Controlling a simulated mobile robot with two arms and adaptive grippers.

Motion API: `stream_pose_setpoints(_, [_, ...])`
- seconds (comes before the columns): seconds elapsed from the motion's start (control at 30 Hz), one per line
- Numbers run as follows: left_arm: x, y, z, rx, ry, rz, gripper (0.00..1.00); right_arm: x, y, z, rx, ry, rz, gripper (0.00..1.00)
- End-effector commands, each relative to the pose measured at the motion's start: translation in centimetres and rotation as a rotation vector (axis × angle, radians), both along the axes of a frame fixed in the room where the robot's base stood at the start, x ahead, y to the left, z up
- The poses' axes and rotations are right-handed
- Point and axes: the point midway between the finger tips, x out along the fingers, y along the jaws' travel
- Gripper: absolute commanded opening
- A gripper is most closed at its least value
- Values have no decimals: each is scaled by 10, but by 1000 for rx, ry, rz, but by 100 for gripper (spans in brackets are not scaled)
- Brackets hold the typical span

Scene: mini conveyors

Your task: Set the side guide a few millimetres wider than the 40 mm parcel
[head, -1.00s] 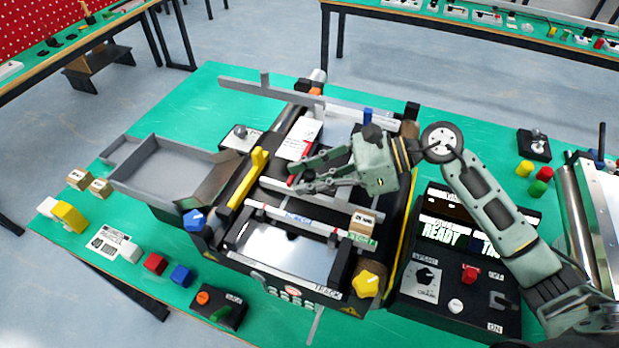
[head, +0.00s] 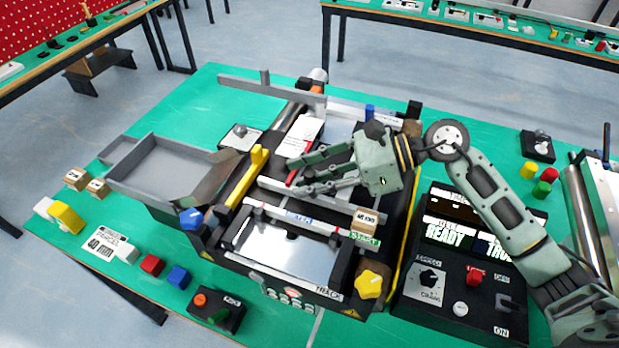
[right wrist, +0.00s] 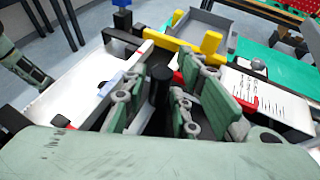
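The parcel (head: 367,217), a small wooden block with a printed label, sits by the green START label at the right end of the conveyor. Pale guide rails (head: 325,207) run across the dark bed; I cannot tell their exact gap. A white scale card (head: 301,137) with a red pointer (head: 292,177) lies beyond; the card also shows in the right wrist view (right wrist: 270,98). My right gripper (head: 296,174) is open over the bed. In the right wrist view its fingers stand on either side of a black post (right wrist: 159,88), apparently apart from it. My left gripper is not in view.
A yellow bar (head: 247,177) crosses the conveyor beside a grey tray (head: 170,170). A yellow knob (head: 369,284) and a blue knob (head: 192,218) flank the front. A control box (head: 455,260) reading READY stands at right. Green table is clear at back left.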

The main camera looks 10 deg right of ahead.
Motion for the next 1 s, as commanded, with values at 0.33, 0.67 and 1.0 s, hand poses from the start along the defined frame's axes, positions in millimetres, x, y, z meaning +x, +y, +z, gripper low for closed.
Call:
stream_pose_setpoints(0.33, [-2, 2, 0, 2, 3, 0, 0, 0, -1, 0, -1, -2, 0, 35])
stream_pose_setpoints(0.67, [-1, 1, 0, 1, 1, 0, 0, -8, -44, 16, -5, 0, -4, 35])
stream_pose_setpoints(1.0, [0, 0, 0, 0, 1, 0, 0, -20, -99, 40, -3, 1, -1, 35])
